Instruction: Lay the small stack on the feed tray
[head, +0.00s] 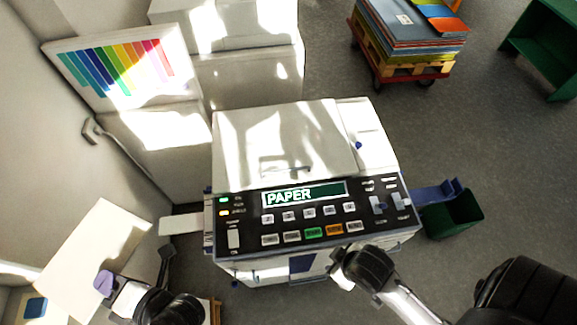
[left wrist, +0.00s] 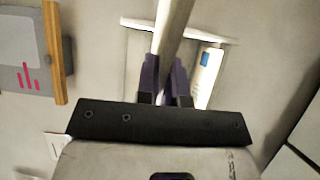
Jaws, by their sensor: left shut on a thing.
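The small stack (head: 98,238) is a flat white sheaf at the left of the head view, tilted, with sun on part of it. My left gripper (head: 104,284) has purple fingertips and is shut on its lower right edge. In the left wrist view the stack (left wrist: 173,30) is seen edge-on as a pale strip between the purple fingers (left wrist: 165,85). The feed tray (head: 181,224) is a white shelf on the copier's left side, right of the stack and apart from it.
The copier (head: 280,140) has a dark panel reading PAPER. A blue tray (head: 437,192) and a green bin (head: 463,212) are on its right. White cabinets (head: 250,80), a colour chart (head: 118,62) and a loaded pallet cart (head: 405,62) stand behind. A pale surface with a blue square (head: 36,307) is lower left.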

